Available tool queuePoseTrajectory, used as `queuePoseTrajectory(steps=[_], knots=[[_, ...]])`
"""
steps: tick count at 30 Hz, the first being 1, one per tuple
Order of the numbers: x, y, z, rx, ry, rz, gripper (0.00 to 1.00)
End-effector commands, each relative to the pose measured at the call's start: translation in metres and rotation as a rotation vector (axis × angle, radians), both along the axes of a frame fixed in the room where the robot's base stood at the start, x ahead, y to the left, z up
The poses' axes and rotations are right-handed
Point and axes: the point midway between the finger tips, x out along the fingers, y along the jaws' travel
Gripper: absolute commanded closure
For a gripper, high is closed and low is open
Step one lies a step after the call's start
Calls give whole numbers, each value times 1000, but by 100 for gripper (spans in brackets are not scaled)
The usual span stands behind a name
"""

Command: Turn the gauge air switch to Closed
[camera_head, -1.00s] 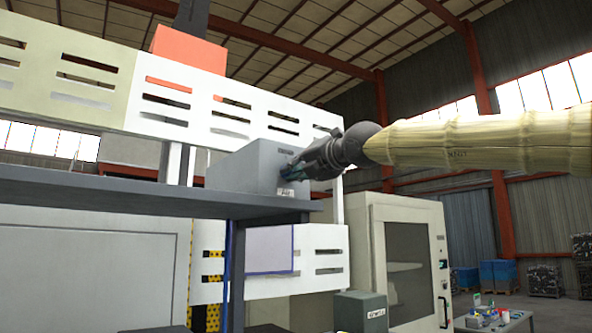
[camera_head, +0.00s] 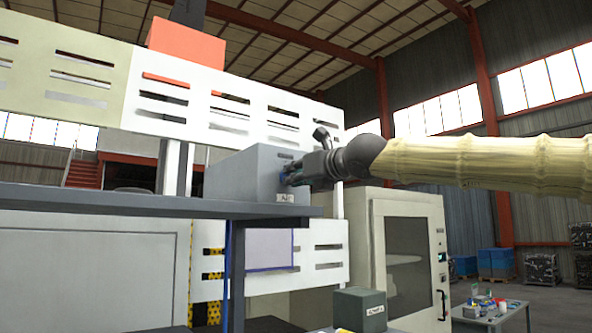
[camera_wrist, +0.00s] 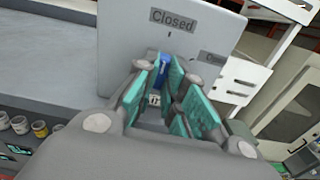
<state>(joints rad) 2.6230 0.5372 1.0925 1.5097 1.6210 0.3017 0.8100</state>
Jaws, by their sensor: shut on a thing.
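The gauge air switch shows as a blue knob (camera_wrist: 165,66) on the face of a grey box (camera_wrist: 120,60) in the wrist view. A "Closed" label (camera_wrist: 172,20) is above the knob, and a partly covered label (camera_wrist: 213,57), apparently "Open", is to its right. My gripper (camera_wrist: 168,82) is shut on the blue knob, its teal-padded fingers on both sides of it. The fingers hide much of the knob, so its exact angle is hard to tell. In the head view the grey box (camera_head: 238,175) stands on a dark shelf, with my gripper (camera_head: 290,177) at its right face.
The dark shelf (camera_head: 130,201) runs under the box. White slotted panels (camera_head: 210,110) stand behind it. A pale cabinet (camera_head: 380,250) with a window and a small grey box (camera_head: 360,309) are below right. A table with small items (camera_head: 490,312) is farther right.

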Motion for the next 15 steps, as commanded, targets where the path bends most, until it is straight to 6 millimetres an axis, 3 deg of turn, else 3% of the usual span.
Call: queuePoseTrajectory(steps=[15], knots=[[0, -1, 2, -38, -31, -1, 100]])
